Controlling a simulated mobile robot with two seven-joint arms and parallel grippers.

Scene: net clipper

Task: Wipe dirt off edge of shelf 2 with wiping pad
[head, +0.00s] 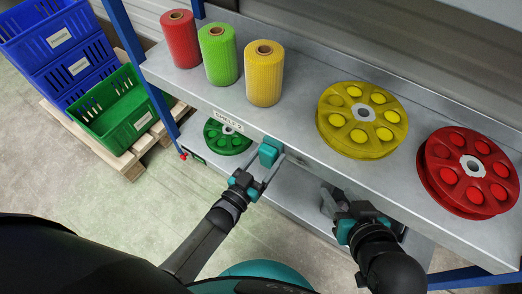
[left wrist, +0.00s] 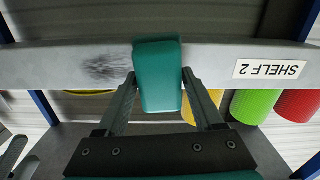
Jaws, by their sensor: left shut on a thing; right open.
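The teal wiping pad (head: 269,152) is held between the fingers of my left gripper (head: 267,170), at the front edge of shelf 2 (head: 350,179). In the left wrist view the pad (left wrist: 158,80) overlaps the grey shelf edge (left wrist: 50,66); I cannot tell whether it presses on it. A dark dirt smudge (left wrist: 108,68) shows on the edge beside the pad, to its left in that upside-down view. The "SHELF 2" label (left wrist: 270,70) is on the pad's other side. My right gripper (head: 330,203) is open and empty below the shelf edge, to the right.
Red (head: 181,40), green (head: 218,54) and yellow (head: 264,74) net rolls stand on the shelf. Yellow (head: 343,133) and red (head: 447,176) reels lie further right. A green reel (head: 225,137) lies on the lower level. Crates (head: 112,118) sit on a pallet at left.

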